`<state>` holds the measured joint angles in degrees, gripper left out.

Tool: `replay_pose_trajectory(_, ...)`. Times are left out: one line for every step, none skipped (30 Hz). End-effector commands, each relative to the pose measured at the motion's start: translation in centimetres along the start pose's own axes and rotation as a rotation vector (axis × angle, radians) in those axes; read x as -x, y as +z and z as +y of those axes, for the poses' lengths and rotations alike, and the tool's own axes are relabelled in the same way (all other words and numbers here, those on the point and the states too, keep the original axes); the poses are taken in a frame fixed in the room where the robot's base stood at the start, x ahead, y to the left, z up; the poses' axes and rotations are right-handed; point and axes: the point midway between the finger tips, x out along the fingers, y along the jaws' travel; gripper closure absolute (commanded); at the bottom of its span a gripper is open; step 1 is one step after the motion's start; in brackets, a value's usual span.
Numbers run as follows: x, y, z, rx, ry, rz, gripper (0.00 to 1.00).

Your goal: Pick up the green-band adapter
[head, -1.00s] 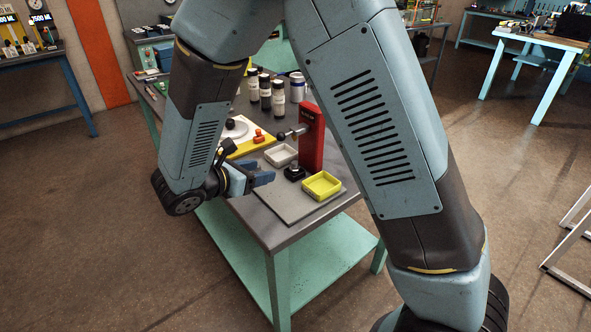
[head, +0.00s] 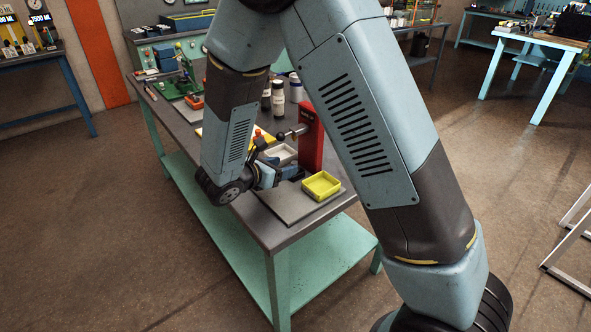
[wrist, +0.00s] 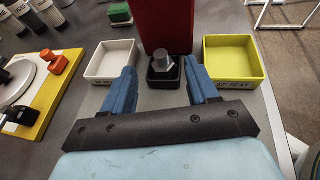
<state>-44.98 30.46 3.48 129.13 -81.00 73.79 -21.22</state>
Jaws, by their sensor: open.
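A metal hex fitting (wrist: 161,64) stands upright in a small black holder (wrist: 165,81) in the wrist view. No green band can be made out on it, so I cannot tell whether it is the green-band adapter. My gripper (wrist: 162,72) is open, with its blue fingers to the left and right of the holder in the picture. Nothing is held between them. In the head view my gripper (head: 287,173) is low over the bench's near end, and the fitting is hidden there.
A red upright (wrist: 168,22) stands directly behind the holder. A white tray (wrist: 112,62) is on the left and a yellow tray (wrist: 235,62) on the right, both close to the fingers. A yellow board (wrist: 30,95) with an orange knob lies farther left.

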Motion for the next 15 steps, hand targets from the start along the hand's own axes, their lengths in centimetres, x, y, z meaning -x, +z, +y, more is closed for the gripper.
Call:
replay_pose_trajectory(-0.8,0.0,-0.1,0.001,-0.003,0.0,0.41)
replay_pose_trajectory(-1.2,-0.1,-0.1,0.001,-0.004,0.0,0.41)
replay_pose_trajectory(-1.8,-0.1,-0.1,0.001,-0.003,-0.001,0.41)
replay_pose_trajectory(-2.2,0.0,-0.1,0.001,-0.003,-0.001,0.41)
replay_pose_trajectory(-2.6,0.0,-0.1,0.0,-0.004,-0.001,0.41)
replay_pose_trajectory(-3.1,0.0,-0.1,0.0,-0.003,0.0,0.41)
replay_pose_trajectory(-3.3,0.0,-0.1,0.0,-0.002,0.0,0.41)
replay_pose_trajectory(-3.5,-0.1,0.0,0.0,-0.001,0.0,0.41)
replay_pose_trajectory(-3.7,-0.1,0.0,0.0,-0.001,0.0,0.41)
replay_pose_trajectory(-3.7,-0.1,0.0,0.0,0.0,0.0,0.41)
replay_pose_trajectory(-3.7,-0.1,0.0,0.0,0.0,0.0,0.41)
replay_pose_trajectory(-3.7,-0.1,0.0,0.0,0.0,0.0,0.41)
replay_pose_trajectory(-3.7,-0.1,0.0,0.0,0.0,0.0,0.41)
replay_pose_trajectory(-3.7,-0.1,0.0,0.0,0.0,0.0,0.41)
replay_pose_trajectory(-3.7,-0.1,0.0,0.0,0.0,0.0,0.41)
